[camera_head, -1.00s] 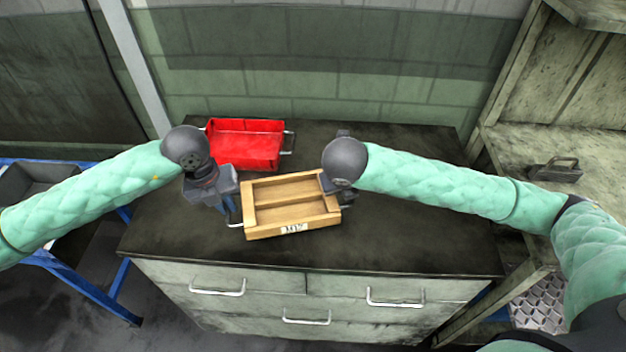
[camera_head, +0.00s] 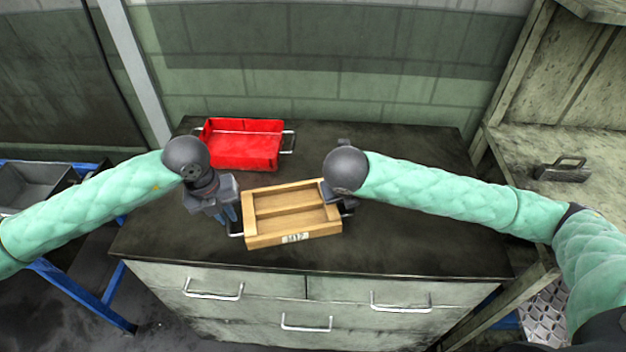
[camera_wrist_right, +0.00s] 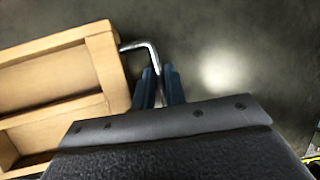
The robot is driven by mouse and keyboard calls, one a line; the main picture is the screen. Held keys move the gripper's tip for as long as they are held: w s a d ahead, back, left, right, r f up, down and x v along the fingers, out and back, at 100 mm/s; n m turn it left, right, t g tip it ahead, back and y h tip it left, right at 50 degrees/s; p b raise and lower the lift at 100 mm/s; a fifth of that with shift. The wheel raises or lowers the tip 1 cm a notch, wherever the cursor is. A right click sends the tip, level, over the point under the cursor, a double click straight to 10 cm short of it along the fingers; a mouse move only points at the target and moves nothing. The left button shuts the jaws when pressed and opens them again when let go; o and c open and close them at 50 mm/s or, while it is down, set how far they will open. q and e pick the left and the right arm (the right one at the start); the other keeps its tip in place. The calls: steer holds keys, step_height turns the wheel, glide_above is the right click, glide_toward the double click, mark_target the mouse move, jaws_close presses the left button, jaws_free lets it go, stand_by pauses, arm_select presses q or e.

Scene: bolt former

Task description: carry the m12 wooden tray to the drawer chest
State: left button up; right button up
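The wooden tray (camera_head: 295,240) is an open pale box with a divider and a white label on its front. It is over the dark top of the drawer chest (camera_head: 400,240), near the front edge; whether it touches the top I cannot tell. My left gripper (camera_head: 232,217) is at the wire handle on its left side and looks shut on it. My right gripper (camera_wrist_right: 159,85) is shut on the metal handle (camera_wrist_right: 138,44) at its right side. In the head view the right fingertips are mostly hidden behind the wrist.
A red tray (camera_head: 245,150) with wire handles stands at the back left of the chest top. A wooden bench (camera_head: 590,145) with a dark handled object (camera_head: 563,170) is at the right. A blue-framed stand (camera_head: 90,315) is at the left. The chest top's right side is clear.

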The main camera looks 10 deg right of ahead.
arm_select(q)
steer(key=o, duration=0.3)
steer(key=shift+f, duration=0.15)
arm_select(e)
steer(key=o, duration=0.3)
steer(key=shift+s+a+f, duration=0.1)
steer(key=shift+a+f, duration=0.15)
steer(key=shift+f, duration=0.1)
arm_select(q)
steer(key=shift+o, duration=0.2)
arm_select(e)
steer(key=shift+o, duration=0.2)
steer(key=shift+f, duration=0.1)
steer(key=shift+s+a+f, duration=0.1)
steer(key=shift+s+a+r, duration=0.1)
steer(key=shift+s+r, duration=0.15)
steer(key=shift+r, duration=0.1)
arm_select(q)
step_height(320, 180, up, 8)
steer(key=a, duration=0.1)
steer(key=shift+a, duration=0.3)
arm_select(e)
steer(key=d+v, duration=0.1)
steer(key=v, duration=0.6)
steer(key=shift+w+a+r, duration=0.2)
steer(key=shift+w+r, duration=0.1)
steer(key=shift+r, duration=0.25)
arm_select(q)
steer(key=shift+w, duration=0.1)
